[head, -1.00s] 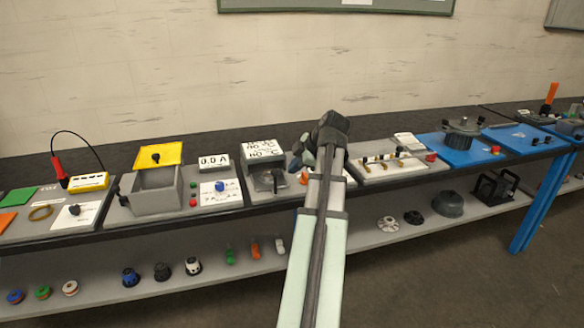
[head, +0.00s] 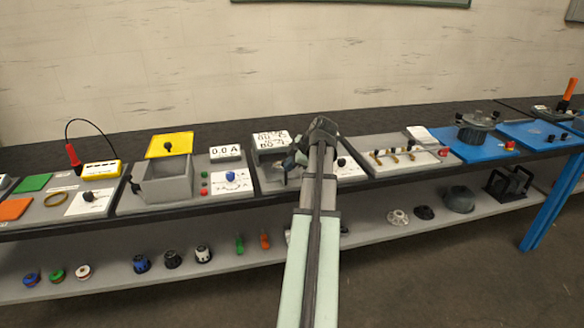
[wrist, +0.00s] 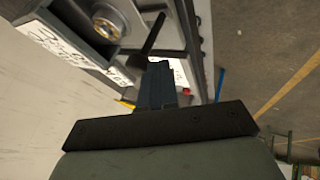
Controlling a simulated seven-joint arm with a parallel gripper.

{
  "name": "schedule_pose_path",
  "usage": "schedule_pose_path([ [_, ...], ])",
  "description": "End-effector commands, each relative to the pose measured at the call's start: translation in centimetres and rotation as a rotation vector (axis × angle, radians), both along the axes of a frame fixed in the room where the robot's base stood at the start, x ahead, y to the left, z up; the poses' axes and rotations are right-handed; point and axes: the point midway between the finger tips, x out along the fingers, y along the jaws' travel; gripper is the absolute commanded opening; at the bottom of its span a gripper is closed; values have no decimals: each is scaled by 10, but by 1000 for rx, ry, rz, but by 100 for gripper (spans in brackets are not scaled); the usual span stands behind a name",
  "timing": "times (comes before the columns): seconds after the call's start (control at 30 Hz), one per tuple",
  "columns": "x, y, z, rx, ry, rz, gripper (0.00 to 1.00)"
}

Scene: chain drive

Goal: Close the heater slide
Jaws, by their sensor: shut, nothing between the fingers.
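The heater (head: 271,142) is a grey box with white display panels, on the bench at the middle of the head view. In the wrist view its box (wrist: 72,22) is at upper left, with a metal ring (wrist: 108,24) inside an open recess. A black handle (wrist: 154,34), apparently the slide's, sticks out beside the ring. My gripper (head: 291,160) is shut and empty at the front right of the heater, hiding part of it. In the wrist view its fingers (wrist: 156,75) lie close to the handle's lower end; I cannot tell whether they touch.
Left of the heater are a 0.0 A display (head: 226,152) and a grey bin (head: 163,181) with a yellow lid. To the right is a panel with brass fittings (head: 392,156). A lower shelf (head: 330,245) holds several small parts.

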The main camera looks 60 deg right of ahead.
Motion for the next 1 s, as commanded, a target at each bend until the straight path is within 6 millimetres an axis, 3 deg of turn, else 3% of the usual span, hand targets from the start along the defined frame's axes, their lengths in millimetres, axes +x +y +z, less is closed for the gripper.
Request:
schedule_pose_path([
  [0.47, 6, -7, 1, 0, 1, 1, 0],
  [1.0, 99, -101, 1, 1, 1, 2, 0],
])
